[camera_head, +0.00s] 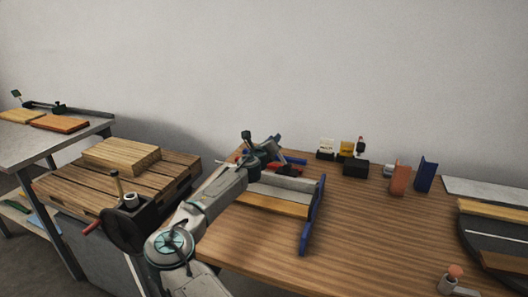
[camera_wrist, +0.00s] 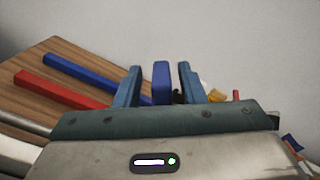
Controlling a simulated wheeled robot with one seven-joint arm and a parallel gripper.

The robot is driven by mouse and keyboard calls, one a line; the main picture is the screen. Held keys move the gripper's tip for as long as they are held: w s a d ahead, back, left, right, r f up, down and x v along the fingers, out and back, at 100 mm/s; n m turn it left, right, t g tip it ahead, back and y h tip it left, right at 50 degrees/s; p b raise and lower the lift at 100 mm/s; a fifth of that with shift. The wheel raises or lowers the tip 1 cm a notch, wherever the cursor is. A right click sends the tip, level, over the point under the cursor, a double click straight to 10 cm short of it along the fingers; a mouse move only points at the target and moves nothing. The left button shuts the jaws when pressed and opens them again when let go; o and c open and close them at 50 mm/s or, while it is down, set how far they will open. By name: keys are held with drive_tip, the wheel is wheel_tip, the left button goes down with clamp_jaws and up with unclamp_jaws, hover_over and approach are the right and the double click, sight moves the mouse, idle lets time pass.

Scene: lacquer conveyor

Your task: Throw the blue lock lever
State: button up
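My gripper (camera_head: 266,150) is over the far left part of the wooden table in the head view. In the wrist view my gripper (camera_wrist: 159,76) has its two teal fingers apart. An upright blue piece (camera_wrist: 161,84), which looks like the blue lever, stands between them with a gap on each side. A flat blue bar (camera_wrist: 80,69) and a red bar (camera_wrist: 62,90) lie to the left. The blue bar (camera_head: 293,160) also shows beside the gripper in the head view. The lower end of the upright piece is hidden by my gripper.
A fixture with a long blue side plate (camera_head: 313,215) stands right of my arm. Small black and yellow items (camera_head: 346,150), an orange block (camera_head: 399,179) and a blue block (camera_head: 425,175) stand farther right. The middle of the wooden table (camera_head: 375,225) is clear.

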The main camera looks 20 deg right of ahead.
drive_tip(key=b+v, duration=0.1)
drive_tip(key=v, duration=1.1)
drive_tip(key=shift+s+a, duration=0.25)
drive_tip(key=shift+a, duration=0.05)
drive_tip(key=shift+r, duration=0.1)
